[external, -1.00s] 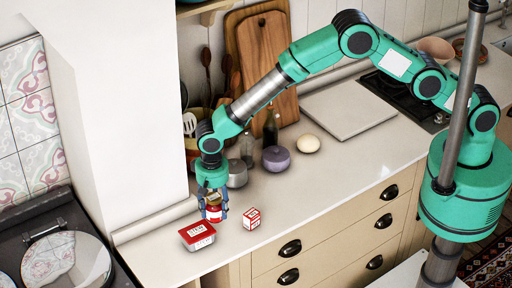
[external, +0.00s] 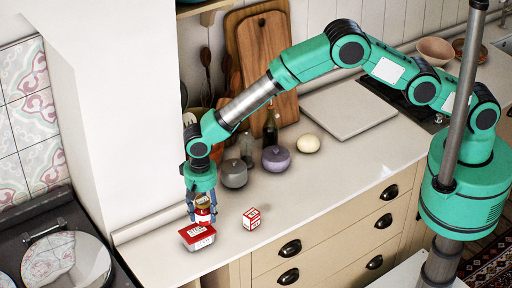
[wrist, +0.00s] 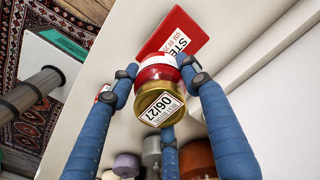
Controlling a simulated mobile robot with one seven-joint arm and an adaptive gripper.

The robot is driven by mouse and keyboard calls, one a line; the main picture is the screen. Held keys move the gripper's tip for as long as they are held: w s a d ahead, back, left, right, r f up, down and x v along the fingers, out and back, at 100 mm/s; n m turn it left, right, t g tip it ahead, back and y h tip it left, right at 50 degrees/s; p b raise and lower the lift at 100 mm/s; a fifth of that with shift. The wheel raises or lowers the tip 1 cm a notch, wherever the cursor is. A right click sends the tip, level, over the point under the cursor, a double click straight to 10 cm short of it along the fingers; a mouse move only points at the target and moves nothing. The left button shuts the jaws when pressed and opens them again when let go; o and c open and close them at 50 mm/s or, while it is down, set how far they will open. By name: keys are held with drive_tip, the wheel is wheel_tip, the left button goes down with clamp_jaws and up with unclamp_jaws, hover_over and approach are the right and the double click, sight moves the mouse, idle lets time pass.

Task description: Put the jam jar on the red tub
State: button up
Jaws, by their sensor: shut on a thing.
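The jam jar (external: 203,211), red with a gold lid, is held upright between the fingers of my gripper (external: 202,208). In the wrist view the jar's gold lid (wrist: 148,101) and a dated label face the camera, with the blue fingers around it. The red tub (external: 197,237), a white container with a red lid, stands on the counter near its front left end. The jar is at the tub's back edge in the external view. In the wrist view the jar's base overlaps the edge of the tub's red lid (wrist: 160,36). I cannot tell whether they touch.
A small red and white box (external: 251,219) stands right of the tub. A grey pot (external: 234,174), a purple pot (external: 276,159) and a pale round object (external: 307,144) stand farther back. A white wall column (external: 120,110) rises at the left. The front middle counter is clear.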

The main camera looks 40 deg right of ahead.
sight(204, 217)
drive_tip(key=shift+f+p, duration=0.3)
drive_tip(key=shift+f, duration=1)
drive_tip(key=shift+f, duration=0.1)
drive_tip(key=o, duration=1.5)
drive_tip(key=shift+f, duration=0.1)
drive_tip(key=shift+c, duration=0.2)
drive_tip(key=shift+r, duration=0.2)
drive_tip(key=shift+r+b, duration=1.05)
drive_tip(key=shift+r, duration=4.9)
